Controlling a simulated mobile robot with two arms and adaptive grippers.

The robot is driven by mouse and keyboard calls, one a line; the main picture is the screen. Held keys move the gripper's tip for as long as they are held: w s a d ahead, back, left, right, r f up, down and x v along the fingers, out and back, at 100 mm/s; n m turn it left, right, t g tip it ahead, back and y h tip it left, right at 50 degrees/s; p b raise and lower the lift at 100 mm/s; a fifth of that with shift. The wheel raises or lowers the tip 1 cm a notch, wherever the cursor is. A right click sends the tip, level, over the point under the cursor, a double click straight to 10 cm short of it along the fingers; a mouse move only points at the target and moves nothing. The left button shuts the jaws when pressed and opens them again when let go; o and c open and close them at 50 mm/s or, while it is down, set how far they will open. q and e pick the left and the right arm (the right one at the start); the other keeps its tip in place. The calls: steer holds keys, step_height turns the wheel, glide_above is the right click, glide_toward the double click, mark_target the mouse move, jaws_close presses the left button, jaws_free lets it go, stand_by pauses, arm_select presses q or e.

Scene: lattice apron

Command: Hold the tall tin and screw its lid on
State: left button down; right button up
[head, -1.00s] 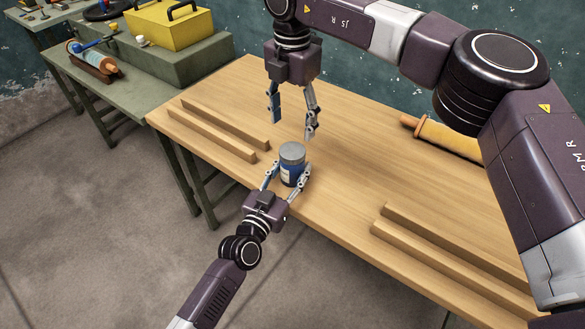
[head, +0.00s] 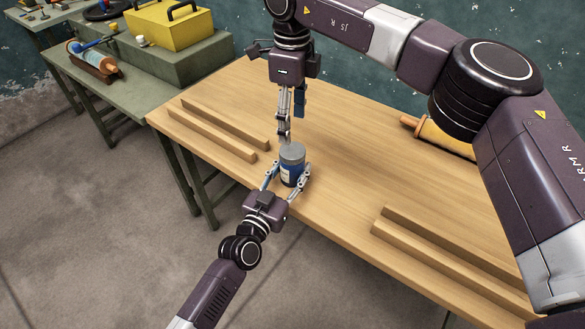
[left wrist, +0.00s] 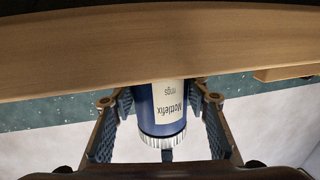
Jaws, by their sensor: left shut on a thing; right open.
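The tall tin (head: 291,172) is blue with a white label and stands upright near the front edge of the table. Its grey lid (head: 292,152) sits on top; how tightly it is screwed cannot be seen. In the left wrist view the tin (left wrist: 167,101) appears inverted, with the ribbed lid (left wrist: 163,139) at the bottom. My left gripper (head: 287,177) is shut on the tin's body, a finger on each side. My right gripper (head: 292,128) points down, open and empty, just above and behind the lid, with one finger nearer the camera than the other.
Wooden rails lie on the table (head: 340,160) at the left (head: 215,130) and front right (head: 450,260). A tan roll (head: 445,138) lies at the back right, partly behind my right arm. A green side bench (head: 140,88) holds a yellow box (head: 170,24).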

mark_target(292, 150)
steer(key=n, duration=0.5)
steer(key=shift+n, duration=0.4)
steer(key=n, duration=0.4)
steer(key=shift+n, duration=0.3)
steer(key=shift+f, duration=4)
